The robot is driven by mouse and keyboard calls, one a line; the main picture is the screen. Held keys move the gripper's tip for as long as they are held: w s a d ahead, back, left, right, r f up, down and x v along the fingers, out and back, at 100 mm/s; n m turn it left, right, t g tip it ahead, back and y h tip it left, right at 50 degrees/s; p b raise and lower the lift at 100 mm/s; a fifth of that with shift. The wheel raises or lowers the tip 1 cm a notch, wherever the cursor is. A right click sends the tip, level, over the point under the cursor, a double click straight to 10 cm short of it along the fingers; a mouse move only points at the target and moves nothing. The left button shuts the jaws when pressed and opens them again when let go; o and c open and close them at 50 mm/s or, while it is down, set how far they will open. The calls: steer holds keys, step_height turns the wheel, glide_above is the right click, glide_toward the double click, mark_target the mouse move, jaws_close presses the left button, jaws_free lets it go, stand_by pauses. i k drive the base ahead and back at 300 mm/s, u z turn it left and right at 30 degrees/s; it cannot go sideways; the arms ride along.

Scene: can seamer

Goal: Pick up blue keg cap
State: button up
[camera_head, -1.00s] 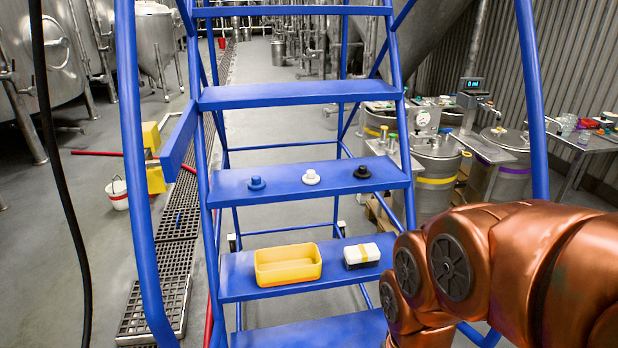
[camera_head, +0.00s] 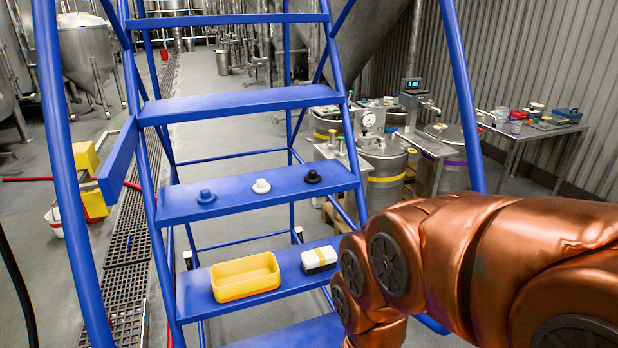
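The blue keg cap (camera_head: 206,197) stands at the left end of a blue ladder step (camera_head: 235,210). A white cap (camera_head: 261,186) stands on the middle of the same step, and a black cap (camera_head: 312,176) stands at its right end. The three caps are apart from each other. My copper-coloured arm comes in from the lower right, in front of the ladder's right side. My gripper is not in the picture, so I cannot see its fingers or what it holds.
The step below holds a yellow open bin (camera_head: 245,277) and a white block with a yellow band (camera_head: 320,258). Blue ladder rails rise on both sides, and a higher step (camera_head: 240,104) hangs above the caps. Metal kegs (camera_head: 384,170) stand behind, right.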

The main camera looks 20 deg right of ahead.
mark_target(206, 197)
steer(key=u, duration=0.55)
steer(key=k, duration=1.25)
steer(key=u, duration=0.4)
steer(key=i, duration=0.6)
steer(key=u, duration=0.4)
steer(key=i, duration=0.95)
